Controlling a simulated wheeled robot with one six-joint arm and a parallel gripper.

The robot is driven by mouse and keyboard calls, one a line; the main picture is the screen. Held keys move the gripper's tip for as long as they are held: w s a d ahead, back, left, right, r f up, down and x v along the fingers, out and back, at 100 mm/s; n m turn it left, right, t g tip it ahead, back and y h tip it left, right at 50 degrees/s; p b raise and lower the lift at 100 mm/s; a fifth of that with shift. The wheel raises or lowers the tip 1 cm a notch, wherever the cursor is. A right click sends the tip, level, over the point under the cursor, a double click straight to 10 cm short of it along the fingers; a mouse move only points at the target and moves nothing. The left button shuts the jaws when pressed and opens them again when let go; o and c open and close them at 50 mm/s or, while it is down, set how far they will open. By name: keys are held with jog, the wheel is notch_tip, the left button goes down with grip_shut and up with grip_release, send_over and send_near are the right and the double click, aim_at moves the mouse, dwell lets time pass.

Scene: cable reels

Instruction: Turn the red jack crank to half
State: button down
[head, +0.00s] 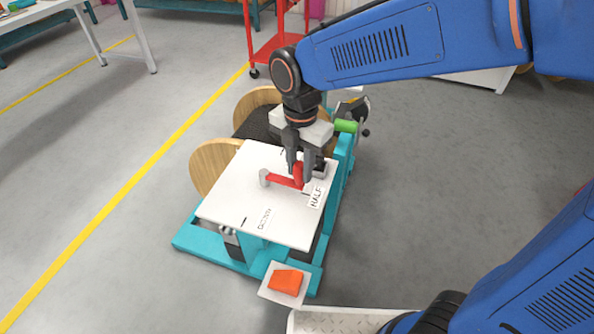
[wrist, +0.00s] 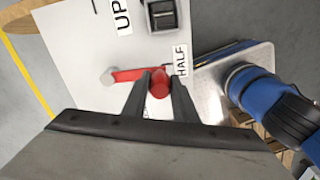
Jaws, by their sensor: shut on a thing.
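The red jack crank (head: 284,180) lies over a white panel (head: 240,205), with its grey pivot hub at the left and its arm reaching right. In the wrist view the red crank arm (wrist: 128,75) runs from the hub to a round red knob (wrist: 159,84). My gripper (head: 299,181) comes down from above and is shut on the knob. In the wrist view my gripper (wrist: 158,80) has one finger on each side of the knob. The HALF label (wrist: 181,60) is just right of the knob. The UP label (wrist: 121,16) is farther up the panel.
The panel sits on a teal stand (head: 205,245) beside a wooden cable reel (head: 213,165). A green handle (head: 346,126) stands behind. An orange block (head: 286,281) on a small white plate is at the front. Grey floor lies open to the left.

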jog(key=shift+w, duration=0.2)
dwell(0.4)
jog(key=c, duration=1.4)
grip_release()
jog(key=shift+c, duration=0.2)
notch_tip(320, 180, up, 17)
jog(key=shift+r, duration=0.2)
